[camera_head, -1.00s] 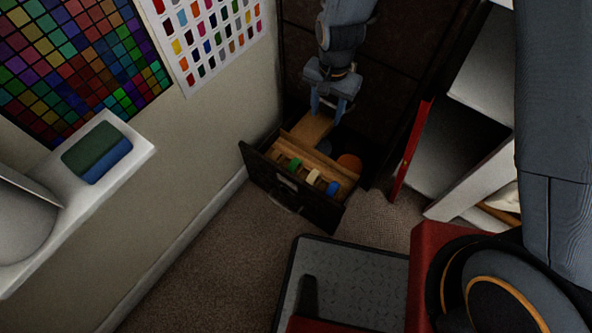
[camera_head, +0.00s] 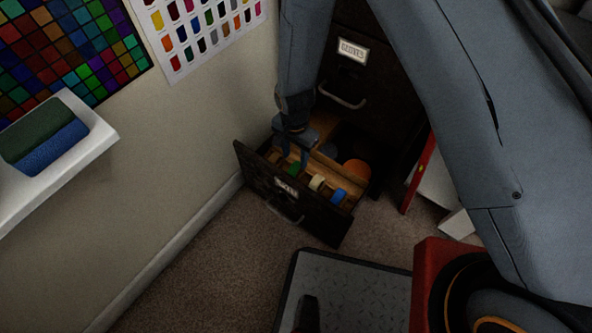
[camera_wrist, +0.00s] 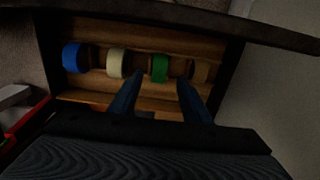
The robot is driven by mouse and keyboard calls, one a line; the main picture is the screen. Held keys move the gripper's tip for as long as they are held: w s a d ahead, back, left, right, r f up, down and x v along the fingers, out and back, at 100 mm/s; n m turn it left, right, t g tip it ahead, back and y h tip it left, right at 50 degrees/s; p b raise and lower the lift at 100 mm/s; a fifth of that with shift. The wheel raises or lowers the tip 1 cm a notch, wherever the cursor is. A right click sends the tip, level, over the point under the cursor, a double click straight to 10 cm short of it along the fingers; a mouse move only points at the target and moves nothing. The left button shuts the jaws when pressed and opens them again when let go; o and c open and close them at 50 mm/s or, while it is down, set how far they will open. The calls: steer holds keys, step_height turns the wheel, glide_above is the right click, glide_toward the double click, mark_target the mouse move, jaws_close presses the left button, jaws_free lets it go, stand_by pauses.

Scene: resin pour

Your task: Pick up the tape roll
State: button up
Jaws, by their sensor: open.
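A row of tape rolls lies in the open drawer: a green roll (camera_head: 294,169), a cream roll (camera_head: 317,182), a blue roll (camera_head: 338,195) and a dim brown one (camera_wrist: 201,71). In the wrist view the green roll (camera_wrist: 159,68), cream roll (camera_wrist: 117,63) and blue roll (camera_wrist: 73,57) stand on edge in a wooden rack. My gripper (camera_head: 294,165) is open and reaches down into the drawer at the green roll. In the wrist view my gripper's fingertips (camera_wrist: 160,78) appear on either side of the green roll. I cannot tell if they touch it.
The dark drawer (camera_head: 310,222) is pulled out of a cabinet (camera_head: 375,75), with its walls close around my gripper. An orange round thing (camera_head: 356,172) lies behind the rolls. A wall stands left and a red-edged panel (camera_head: 418,172) right.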

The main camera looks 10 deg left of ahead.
mark_target(295, 166)
step_height(295, 166, down, 4)
steer(key=shift+f+b, duration=0.15)
steer(key=shift+b, duration=0.55)
jaws_close()
